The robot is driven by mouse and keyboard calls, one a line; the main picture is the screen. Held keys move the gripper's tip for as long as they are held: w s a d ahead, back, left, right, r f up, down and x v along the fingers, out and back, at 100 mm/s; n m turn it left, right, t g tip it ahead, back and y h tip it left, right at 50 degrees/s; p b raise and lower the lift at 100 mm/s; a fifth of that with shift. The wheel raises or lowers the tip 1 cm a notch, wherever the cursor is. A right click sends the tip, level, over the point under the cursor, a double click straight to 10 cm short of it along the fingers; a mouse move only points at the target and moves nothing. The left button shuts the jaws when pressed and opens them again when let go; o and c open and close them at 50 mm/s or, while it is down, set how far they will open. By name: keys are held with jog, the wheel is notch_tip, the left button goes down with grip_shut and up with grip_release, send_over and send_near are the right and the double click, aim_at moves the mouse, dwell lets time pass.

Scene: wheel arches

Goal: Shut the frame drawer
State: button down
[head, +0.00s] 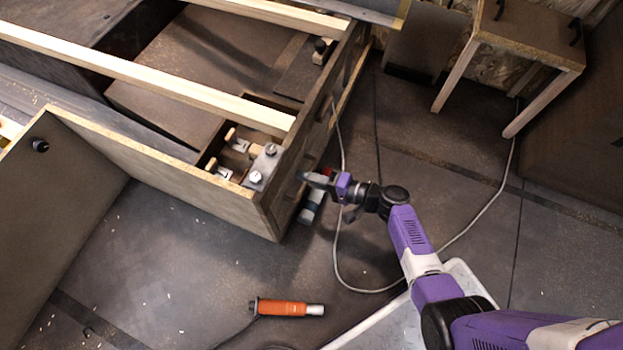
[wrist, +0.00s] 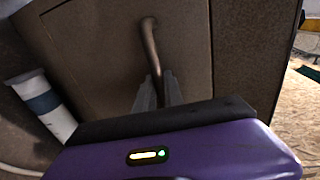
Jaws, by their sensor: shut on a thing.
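The wooden frame (head: 200,182) fills the upper left of the head view. Its right-hand end face runs up and away from the near corner. My gripper (head: 308,177) is at this face, close to the near corner. In the wrist view, a flat brown drawer front (wrist: 95,50) carries a dark bent bar handle (wrist: 150,45). My gripper's fingers (wrist: 158,92) are shut on the lower part of this handle. The handle is hidden behind my gripper in the head view. How far the drawer stands out from the frame cannot be told.
An orange-handled tool (head: 284,308) lies on the floor. A pale cable (head: 343,255) loops beside my arm. A small wooden table (head: 520,38) stands at the upper right. Floor is open right of the frame.

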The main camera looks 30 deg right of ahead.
jog(key=c, duration=1.5)
grip_release()
jog(key=shift+w+a, duration=0.1)
jog(key=shift+o, duration=0.2)
jog(key=shift+r, duration=0.1)
jog(key=shift+s+d+r, duration=0.15)
jog(key=shift+s+d, duration=0.1)
jog(key=f+p+v, duration=0.1)
jog(key=p+v, duration=0.1)
jog(key=v, duration=0.5)
jog(key=shift+s+r, duration=0.2)
